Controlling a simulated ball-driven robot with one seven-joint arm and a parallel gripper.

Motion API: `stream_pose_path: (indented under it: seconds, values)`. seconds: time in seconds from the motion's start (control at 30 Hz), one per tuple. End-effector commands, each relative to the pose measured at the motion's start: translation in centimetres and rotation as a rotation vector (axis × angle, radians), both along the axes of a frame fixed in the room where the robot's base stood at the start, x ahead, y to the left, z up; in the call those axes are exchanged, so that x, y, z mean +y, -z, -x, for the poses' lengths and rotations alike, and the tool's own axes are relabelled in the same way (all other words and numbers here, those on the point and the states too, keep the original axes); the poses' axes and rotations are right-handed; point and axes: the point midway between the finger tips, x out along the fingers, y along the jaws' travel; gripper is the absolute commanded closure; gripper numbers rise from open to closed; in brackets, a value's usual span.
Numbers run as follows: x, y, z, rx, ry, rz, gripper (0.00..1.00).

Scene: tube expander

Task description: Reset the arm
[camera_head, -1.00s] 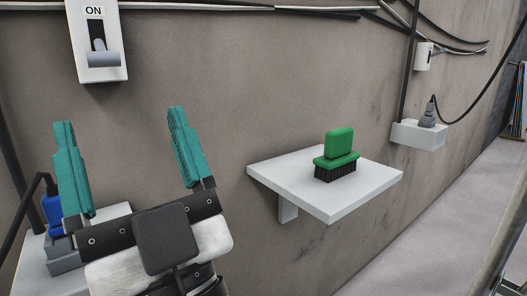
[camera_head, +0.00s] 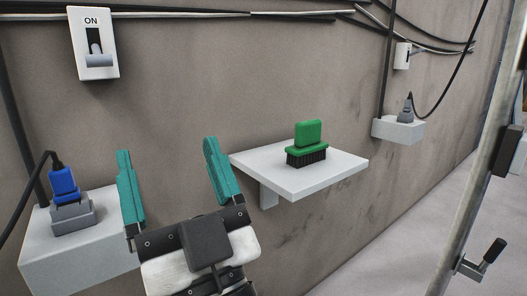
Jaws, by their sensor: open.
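My gripper (camera_head: 180,190) is in the lower left-middle of the head view. Its two teal fingers stand wide apart and point up, with nothing between them. It is in front of the wall, between the blue-topped tool on the left and the white shelf on the right. The rest of my arm runs out of the bottom of the picture.
A blue tool (camera_head: 63,186) in a grey base stands on a white block (camera_head: 80,258) at left. A green brush (camera_head: 307,146) stands on the white shelf (camera_head: 295,187). A wall switch (camera_head: 93,43) reads ON. A grey plug (camera_head: 407,108) sits on another block. A metal post (camera_head: 478,190) is at right.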

Motion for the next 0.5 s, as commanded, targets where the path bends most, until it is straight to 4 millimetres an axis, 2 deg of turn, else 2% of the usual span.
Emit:
stream_pose_path:
  seconds: [0.27, 0.37, 0.47, 0.5]
  values:
    - [-3.8, 5.9, -4.1, 0.184, 0.11, 0.086, 0.2]
    - [-5.9, 9.0, -5.7, 0.281, 0.163, 0.128, 0.2]
    - [-9.1, 13.5, -7.4, 0.415, 0.233, 0.185, 0.2]
    - [-10.7, 15.6, -8.0, 0.478, 0.265, 0.212, 0.2]
